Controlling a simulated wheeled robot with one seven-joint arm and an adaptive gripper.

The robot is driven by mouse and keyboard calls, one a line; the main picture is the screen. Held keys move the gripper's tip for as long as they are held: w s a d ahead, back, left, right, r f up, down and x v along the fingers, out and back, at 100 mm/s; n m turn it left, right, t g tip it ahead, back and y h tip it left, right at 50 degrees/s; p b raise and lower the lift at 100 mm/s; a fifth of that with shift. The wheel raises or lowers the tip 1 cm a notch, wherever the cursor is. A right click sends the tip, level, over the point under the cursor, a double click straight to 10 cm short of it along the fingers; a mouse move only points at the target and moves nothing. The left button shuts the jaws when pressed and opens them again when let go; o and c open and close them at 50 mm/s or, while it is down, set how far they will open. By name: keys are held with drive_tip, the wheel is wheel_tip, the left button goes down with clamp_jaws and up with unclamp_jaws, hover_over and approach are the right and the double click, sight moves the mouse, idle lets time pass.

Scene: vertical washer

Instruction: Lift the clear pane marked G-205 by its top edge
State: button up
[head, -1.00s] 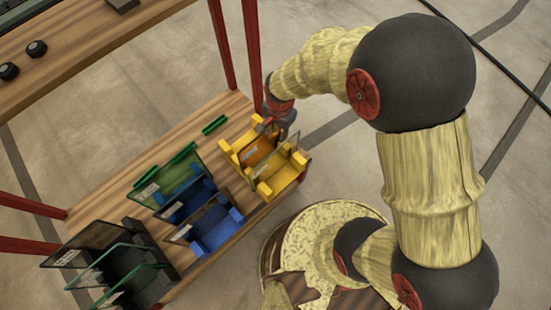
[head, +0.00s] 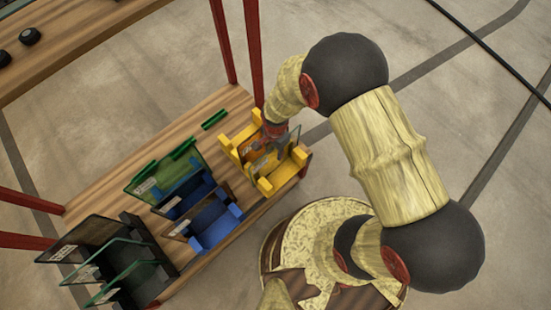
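No marking can be read at this size, so I cannot tell which pane is G-205. A yellow rack (head: 286,174) at the shelf's right end holds an orange-looking pane (head: 252,147) and what looks like a clear pane beside it, partly hidden by my gripper. My gripper (head: 281,146) is over this rack, close to the panes' top edges. Its fingers are small and partly hidden, so I cannot tell whether they are open or touch a pane.
A blue rack (head: 222,232) with dark-edged panes and a green-tinted pane (head: 180,178) stand mid-shelf. A black rack (head: 160,262) with several panes is at the left end. Red posts (head: 254,50) rise behind the yellow rack. Bare wood (head: 110,200) shows between racks.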

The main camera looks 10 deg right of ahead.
drive_tip(key=c, duration=0.3)
clamp_jaws()
drive_tip(key=shift+w+r, duration=0.1)
idle(0.9)
